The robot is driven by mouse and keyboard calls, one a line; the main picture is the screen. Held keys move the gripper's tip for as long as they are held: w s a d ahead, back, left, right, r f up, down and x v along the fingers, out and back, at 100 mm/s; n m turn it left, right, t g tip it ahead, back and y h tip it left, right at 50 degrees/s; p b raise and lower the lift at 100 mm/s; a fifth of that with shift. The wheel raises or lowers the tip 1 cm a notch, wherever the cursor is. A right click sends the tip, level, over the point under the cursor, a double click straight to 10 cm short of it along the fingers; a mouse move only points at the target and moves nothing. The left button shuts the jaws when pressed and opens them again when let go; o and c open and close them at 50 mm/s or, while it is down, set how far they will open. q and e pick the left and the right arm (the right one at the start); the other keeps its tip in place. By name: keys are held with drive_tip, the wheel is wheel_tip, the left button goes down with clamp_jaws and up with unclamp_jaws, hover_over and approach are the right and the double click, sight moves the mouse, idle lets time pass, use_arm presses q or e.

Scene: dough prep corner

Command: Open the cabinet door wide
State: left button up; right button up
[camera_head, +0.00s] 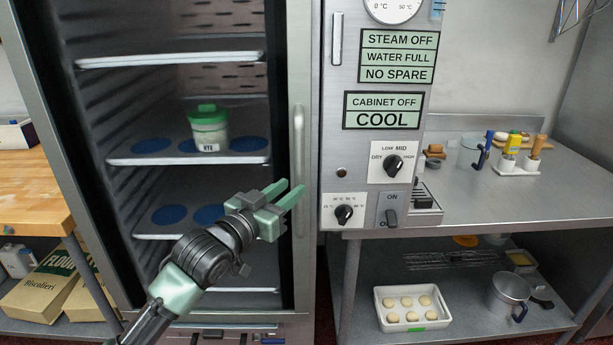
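The tall steel cabinet has a metal-framed door (308,75) with a large window through which the shelves show. Its right edge sits beside the control panel, and I see no clear gap there; whether it is slightly ajar I cannot tell. A vertical bar handle (299,140) is on the door's right side. My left gripper (295,190) is in front of the door, pointing right and up at the handle's middle. Its two green fingers are apart with nothing seen between them. The fingertips overlap the handle in the picture; contact is unclear. My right gripper is not in view.
A green-lidded jar (209,132) stands on a cabinet shelf with blue discs. The control panel (350,185) with knobs is right of the door. A wooden-topped table (30,190) with flour bags (45,287) below stands left. A steel bench (500,195) stands right.

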sight(307, 176)
use_arm(q)
drive_tip(key=p+x, duration=0.1)
drive_tip(key=x, duration=0.6)
drive_tip(key=shift+w+d, duration=0.2)
drive_tip(key=shift+w, duration=0.05)
clamp_jaws()
drive_tip(key=shift+f, duration=0.1)
idle(1.1)
